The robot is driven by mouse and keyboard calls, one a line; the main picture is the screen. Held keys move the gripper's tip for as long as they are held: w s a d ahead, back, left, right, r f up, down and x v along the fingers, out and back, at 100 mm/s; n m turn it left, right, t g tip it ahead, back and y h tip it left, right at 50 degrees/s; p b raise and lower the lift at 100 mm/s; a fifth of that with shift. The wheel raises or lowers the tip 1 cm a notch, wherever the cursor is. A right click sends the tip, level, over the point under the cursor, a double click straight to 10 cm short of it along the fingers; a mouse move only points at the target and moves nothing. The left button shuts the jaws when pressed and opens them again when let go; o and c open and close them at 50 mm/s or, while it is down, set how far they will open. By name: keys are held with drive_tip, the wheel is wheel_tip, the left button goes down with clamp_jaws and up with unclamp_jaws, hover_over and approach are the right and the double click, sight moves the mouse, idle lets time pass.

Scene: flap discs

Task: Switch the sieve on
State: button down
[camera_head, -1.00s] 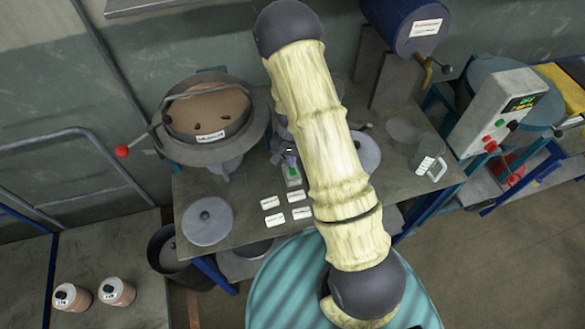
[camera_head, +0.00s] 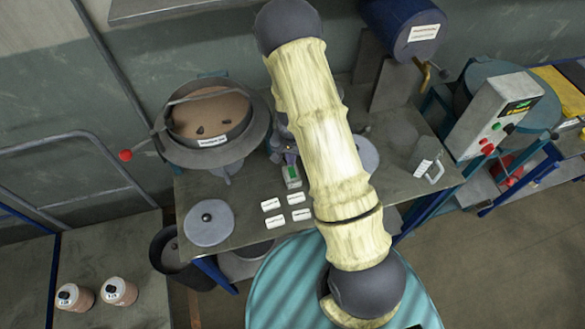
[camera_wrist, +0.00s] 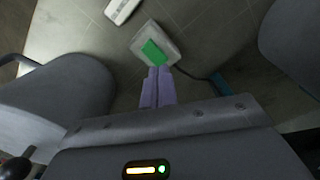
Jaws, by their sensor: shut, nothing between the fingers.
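The sieve (camera_head: 225,148) is a round grey pan at the left of the bench, holding brown material with a few dark lumps. A small pale switch box (camera_head: 291,183) with a green button (camera_head: 291,171) stands right of it. In the wrist view the green button (camera_wrist: 153,52) faces up on its box (camera_wrist: 172,42). My gripper (camera_wrist: 158,72) has its two purple fingers shut together and empty, tips at the button's near edge. Whether they touch it I cannot tell. In the head view my gripper (camera_head: 290,153) is partly hidden by my arm.
White labels (camera_head: 286,211) and a round grey lid (camera_head: 208,222) lie on the bench. A clear jug (camera_head: 428,168) and a control box (camera_head: 495,115) with coloured buttons are at the right. A red-knobbed lever (camera_head: 126,155) sticks out left of the sieve.

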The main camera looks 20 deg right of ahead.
drive_tip(key=shift+r+p, duration=1.3)
drive_tip(key=shift+r, duration=0.7)
drive_tip(key=s+r+n+t+b, duration=0.1)
drive_tip(key=s+r+n, duration=0.2)
drive_tip(key=s+r, duration=0.4)
drive_tip(key=s+r+n+t+b, duration=0.1)
drive_tip(key=s+r+n+b, duration=0.1)
drive_tip(key=s+r, duration=0.5)
wheel_tip(320, 180, up, 5)
drive_tip(key=shift+s+f+n+t, duration=0.15)
drive_tip(key=shift+s+n+t, duration=0.15)
drive_tip(key=shift+n, duration=0.2)
drive_tip(key=shift+w+b, duration=0.15)
drive_tip(key=shift+b, duration=0.15)
drive_tip(key=g+b, duration=0.1)
drive_tip(key=b, duration=0.5)
hover_over(291, 168)
drive_tip(key=s, duration=0.2)
wheel_tip(291, 168, down, 12)
drive_tip(key=r, duration=0.1)
drive_tip(key=shift+f, duration=0.2)
